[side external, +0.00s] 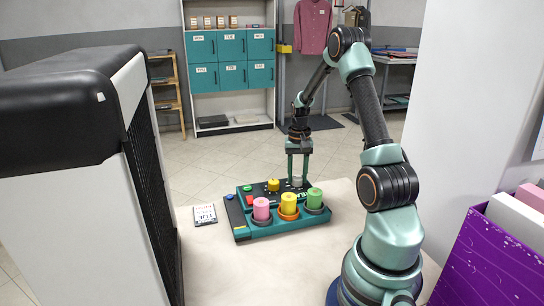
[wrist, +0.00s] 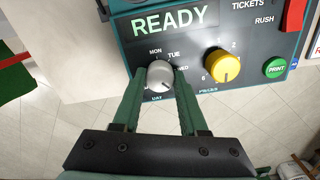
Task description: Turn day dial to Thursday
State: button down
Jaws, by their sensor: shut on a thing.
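The day dial is a grey round knob (wrist: 160,74) on the dark face of a teal ticket machine (wrist: 121,50). In the wrist view MON, TUE and part of WED are printed around it, with DAY beneath. I cannot clearly tell which label its pointer faces; a Thursday label is not visible. My gripper (wrist: 159,79) is shut on the dial, one green finger on each side.
A yellow knob (wrist: 221,66) sits close right of the dial, with a green PRINT button (wrist: 276,67) beyond. Pink (side external: 262,209), yellow (side external: 289,205) and green (side external: 315,198) rolls stand along the machine's front. A small card (side external: 205,214) lies left of it.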

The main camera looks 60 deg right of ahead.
aim_at(296, 177)
jog(key=shift+w+n, duration=0.25)
jog(key=shift+n, duration=0.25)
jog(key=shift+c, duration=2.2)
grip_release()
jog(key=shift+s, duration=0.1)
notch_tip(296, 177, up, 12)
jog(key=shift+a+r, duration=0.1)
jog(key=w+a+r+n+t+h, duration=0.1)
jog(key=w+a+r+n, duration=0.1)
jog(key=a, duration=0.3)
jog(key=w+a+r+n+t, duration=0.1)
jog(key=a+r, duration=0.2)
jog(key=a, duration=0.1)
jog(key=s+a+r+n+t, duration=0.1)
jog(key=a+n, duration=0.3)
jog(key=a, duration=0.7)
jog(key=s+a+r+n+t, duration=0.1)
jog(key=s+a+n+t, duration=0.1)
jog(key=a, duration=1)
jog(key=shift+s+a+n+t+y, duration=0.35)
jog(key=shift+s+n, duration=0.3)
jog(key=shift+n, duration=0.45)
